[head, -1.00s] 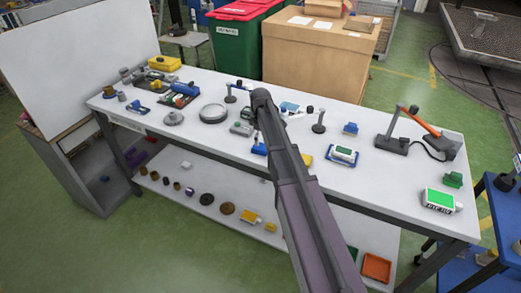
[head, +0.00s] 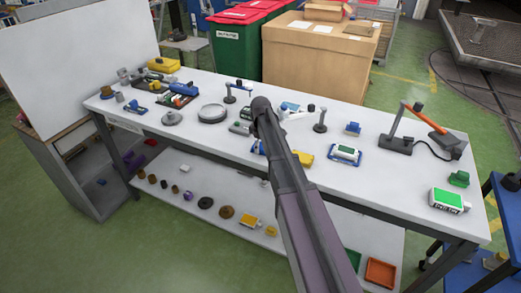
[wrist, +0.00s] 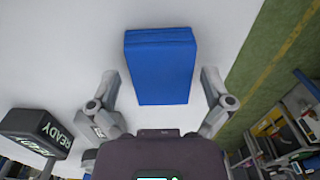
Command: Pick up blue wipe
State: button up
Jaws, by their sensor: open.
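The blue wipe (wrist: 161,66) shows in the wrist view as a flat, folded blue block on the white bench top. My gripper (wrist: 160,86) is open, with one finger on each side of the wipe's near part. I see clear gaps between the fingers and the wipe, and the gripper looks empty. In the head view my arm covers the gripper. Blue shows beside the arm there, but I cannot tell whether it is the wipe.
The white bench (head: 190,138) carries several parts and tools. A green-topped box (head: 450,200) sits at its right end. A dark box marked READY (wrist: 38,133) is at the wrist view's lower left. A blue cart (head: 500,205) stands right of the bench.

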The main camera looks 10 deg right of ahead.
dwell(0.3)
jog(key=c, duration=0.8)
jog(key=shift+r, duration=0.25)
jog(key=shift+c, duration=0.2)
notch_tip(320, 180, up, 4)
jog(key=p, duration=0.4)
jog(key=shift+f, duration=0.15)
jog(key=s+p, duration=0.1)
jog(key=s, duration=1.5)
jog(key=shift+a+r, duration=0.2)
jog(key=shift+r, duration=0.25)
jog(key=o, duration=0.3)
jog(key=c, duration=0.4)
